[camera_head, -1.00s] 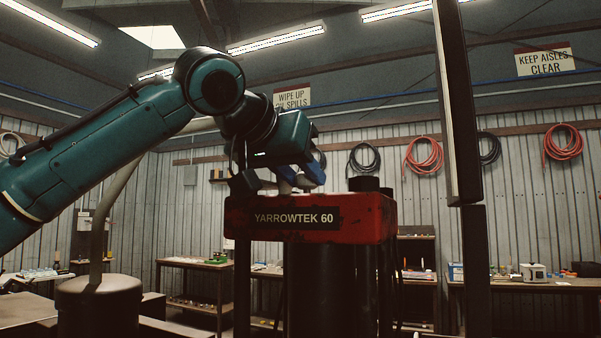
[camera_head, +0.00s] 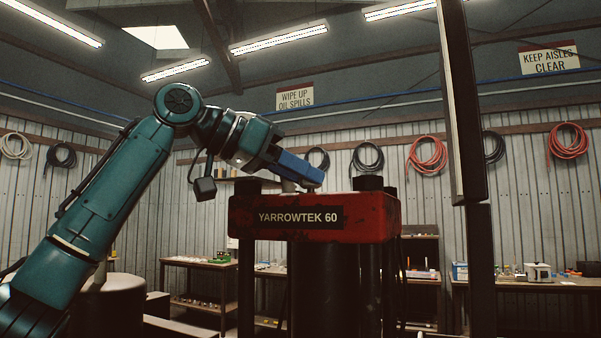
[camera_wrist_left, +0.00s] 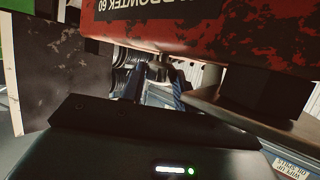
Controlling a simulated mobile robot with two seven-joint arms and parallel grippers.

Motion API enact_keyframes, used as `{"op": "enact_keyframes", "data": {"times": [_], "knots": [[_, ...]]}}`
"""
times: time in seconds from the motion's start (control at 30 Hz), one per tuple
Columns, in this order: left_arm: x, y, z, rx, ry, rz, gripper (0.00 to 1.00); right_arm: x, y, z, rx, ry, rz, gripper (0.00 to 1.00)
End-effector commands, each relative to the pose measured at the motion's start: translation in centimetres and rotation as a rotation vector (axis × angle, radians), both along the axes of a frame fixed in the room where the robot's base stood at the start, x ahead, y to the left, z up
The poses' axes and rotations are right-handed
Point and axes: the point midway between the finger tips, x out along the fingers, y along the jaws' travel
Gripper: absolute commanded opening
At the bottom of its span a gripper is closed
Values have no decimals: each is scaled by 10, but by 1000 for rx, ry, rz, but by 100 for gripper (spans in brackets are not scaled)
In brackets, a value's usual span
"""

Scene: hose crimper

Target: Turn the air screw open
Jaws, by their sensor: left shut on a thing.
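The red crimper head (camera_head: 370,215), labelled YARROWTEK 60, stands in the middle of the head view. My left gripper (camera_head: 312,184) reaches over its top from the left, its blue fingers tilted slightly down to the right. It is shut on the air screw, a small metallic piece (camera_wrist_left: 159,70) between the two fingers in the left wrist view. In the head view the fingers largely hide the screw. The red head (camera_wrist_left: 225,30) also shows upside down in the left wrist view. My right gripper is not in view.
Dark bolt caps (camera_head: 369,183) rise from the crimper's top, right of my fingers. A dark upright post (camera_head: 460,110) stands further right. Benches (camera_head: 200,265) and coiled hoses (camera_head: 427,154) are along the back wall.

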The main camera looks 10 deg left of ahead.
Motion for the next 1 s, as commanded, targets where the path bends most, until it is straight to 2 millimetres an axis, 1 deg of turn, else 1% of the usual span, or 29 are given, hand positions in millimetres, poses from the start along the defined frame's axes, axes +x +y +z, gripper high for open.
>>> {"op": "enact_keyframes", "data": {"times": [0.23,0.6,0.63,0.9,1.0], "knots": [[1,1,0,0,1,-48,8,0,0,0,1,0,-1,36],[1,1,0,1,0,-53,8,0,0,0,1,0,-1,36],[1,1,0,1,0,-53,31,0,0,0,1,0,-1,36],[1,1,0,1,0,-52,52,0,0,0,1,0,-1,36],[1,1,0,1,0,-52,52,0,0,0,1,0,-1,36]]}}
